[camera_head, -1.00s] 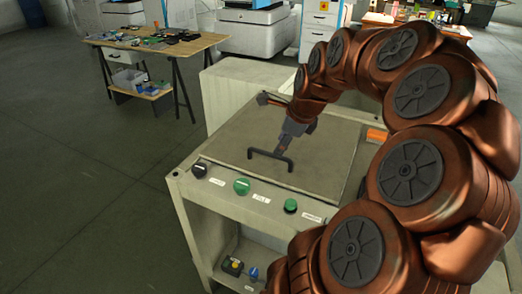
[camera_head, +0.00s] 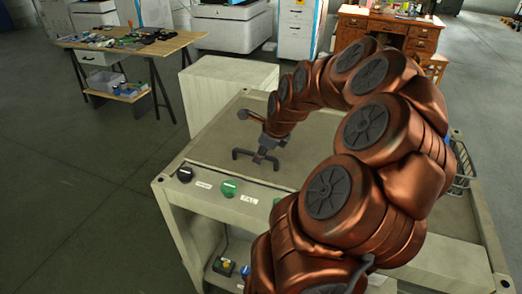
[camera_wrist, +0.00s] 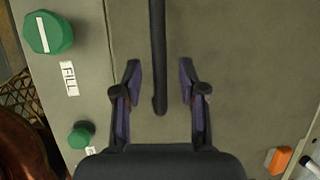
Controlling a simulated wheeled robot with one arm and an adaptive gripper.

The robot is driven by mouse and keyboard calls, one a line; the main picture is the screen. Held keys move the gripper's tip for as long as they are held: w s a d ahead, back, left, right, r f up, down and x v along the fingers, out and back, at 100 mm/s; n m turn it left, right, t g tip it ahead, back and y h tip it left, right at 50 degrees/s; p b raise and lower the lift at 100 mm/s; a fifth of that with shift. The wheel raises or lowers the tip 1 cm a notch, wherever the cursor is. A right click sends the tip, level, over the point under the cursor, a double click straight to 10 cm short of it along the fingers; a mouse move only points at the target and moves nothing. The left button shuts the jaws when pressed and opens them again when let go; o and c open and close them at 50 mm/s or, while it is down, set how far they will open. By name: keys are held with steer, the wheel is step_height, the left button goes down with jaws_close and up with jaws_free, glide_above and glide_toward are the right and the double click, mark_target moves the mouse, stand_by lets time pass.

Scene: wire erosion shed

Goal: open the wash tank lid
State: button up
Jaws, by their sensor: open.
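The wash tank lid (camera_head: 214,148) is a flat grey-green panel lying shut on top of the tank cabinet (camera_head: 192,212). Its dark bar handle (camera_head: 240,153) stands near the front edge. In the head view my gripper (camera_head: 261,157) is down at the handle, partly covering it. In the wrist view my gripper (camera_wrist: 159,70) is open, with one finger on each side of the handle bar (camera_wrist: 158,35), and a gap shows on both sides. The bar's near end lies between the fingers. The lid (camera_wrist: 240,60) fills the background there. My arm hides the lid's right part.
The front panel has a black knob (camera_head: 185,174) and a green knob (camera_head: 229,187); the wrist view shows a smaller green knob (camera_wrist: 80,136) and an orange part (camera_wrist: 277,160). A wire basket (camera_head: 464,168) is at right. A workbench (camera_head: 130,45) stands back left, with clear floor before it.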

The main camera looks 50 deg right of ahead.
jaws_close()
stand_by(0.4)
stand_by(0.4)
